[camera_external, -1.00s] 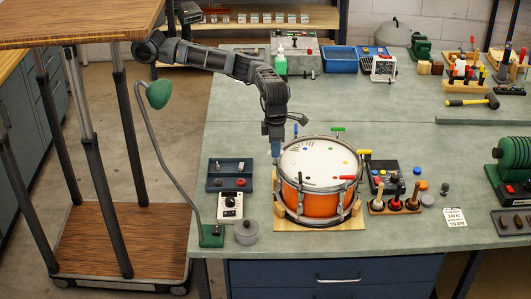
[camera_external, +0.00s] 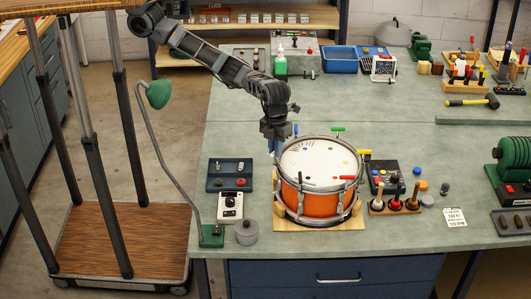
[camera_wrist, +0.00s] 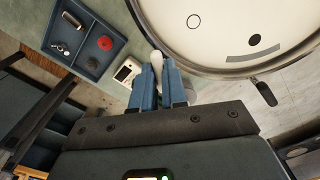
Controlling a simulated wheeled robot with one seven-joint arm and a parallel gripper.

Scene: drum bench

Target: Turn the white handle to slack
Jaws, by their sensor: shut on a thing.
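The orange drum (camera_external: 318,203) with a white head stands on a wooden board on the bench. My gripper (camera_external: 277,146) is at the drum's left rim. In the wrist view, the blue fingers of my gripper (camera_wrist: 160,82) are shut on the white handle (camera_wrist: 156,60), whose pale end shows between the fingertips beside the drum's metal rim. The external view hides the white handle behind my gripper. Green (camera_external: 338,130), yellow (camera_external: 363,153) and red (camera_external: 347,178) handles stand around the rim.
A blue tray (camera_external: 229,187) with small parts and a white meter (camera_external: 230,206) lie left of the drum. A lamp (camera_external: 158,94) on a bent stem stands further left. A black box and wooden tool stand (camera_external: 396,208) are to the right.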

